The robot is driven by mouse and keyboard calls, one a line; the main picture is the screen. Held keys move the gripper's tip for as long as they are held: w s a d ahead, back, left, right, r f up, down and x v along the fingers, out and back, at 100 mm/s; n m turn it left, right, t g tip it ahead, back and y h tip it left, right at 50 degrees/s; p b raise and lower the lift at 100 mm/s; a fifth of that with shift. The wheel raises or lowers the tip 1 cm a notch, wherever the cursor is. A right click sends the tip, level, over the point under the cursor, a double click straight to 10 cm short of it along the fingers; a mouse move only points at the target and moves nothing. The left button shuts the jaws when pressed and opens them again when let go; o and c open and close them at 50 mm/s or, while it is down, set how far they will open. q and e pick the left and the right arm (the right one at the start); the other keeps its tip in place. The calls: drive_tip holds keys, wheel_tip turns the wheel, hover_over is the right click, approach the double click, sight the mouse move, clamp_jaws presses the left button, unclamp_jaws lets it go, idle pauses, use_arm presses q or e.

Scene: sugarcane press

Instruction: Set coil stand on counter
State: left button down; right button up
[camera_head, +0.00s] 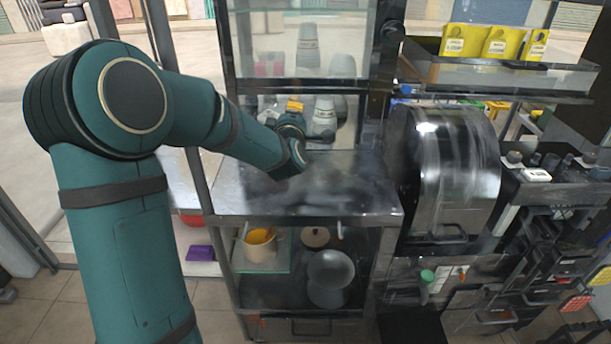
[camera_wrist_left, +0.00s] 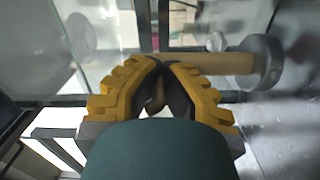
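I cannot pick out the coil stand with certainty. In the left wrist view a tan rod (camera_wrist_left: 218,64) lies across the picture, with a round grey disc (camera_wrist_left: 262,62) at its right end. It passes just beyond my left gripper (camera_wrist_left: 157,66), whose yellow-backed fingers converge until their dark tips almost meet. A small brown shape shows between the fingers; I cannot tell what it is. In the head view the left gripper (camera_head: 295,106) is over the back of the steel counter (camera_head: 300,205), mostly hidden behind my wrist. My right gripper is out of view.
A glass panel (camera_head: 300,45) stands behind the counter, with grey bottle-like shapes beyond it. A shiny press housing (camera_head: 445,165) stands on the right. Below are a yellow-topped pot (camera_head: 260,249) and a grey rounded object (camera_head: 329,275). The counter's front looks clear.

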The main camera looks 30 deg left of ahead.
use_arm(q)
drive_tip(key=shift+s+d+r, duration=0.1)
drive_tip(key=shift+d+r, duration=0.15)
drive_tip(key=shift+f, duration=0.35)
wheel_tip(320, 180, down, 9)
drive_tip(key=b, duration=0.1)
drive_tip(key=shift+b, duration=0.3)
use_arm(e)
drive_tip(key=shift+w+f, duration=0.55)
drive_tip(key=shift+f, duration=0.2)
use_arm(q)
drive_tip(key=shift+s, duration=0.1)
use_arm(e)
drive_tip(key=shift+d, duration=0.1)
use_arm(q)
drive_tip(key=shift+f, duration=0.15)
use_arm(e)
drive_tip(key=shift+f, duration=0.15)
use_arm(q)
drive_tip(key=c, duration=1.6)
unclamp_jaws()
drive_tip(key=shift+f, duration=0.15)
drive_tip(key=o, duration=0.5)
drive_tip(key=shift+c, duration=0.2)
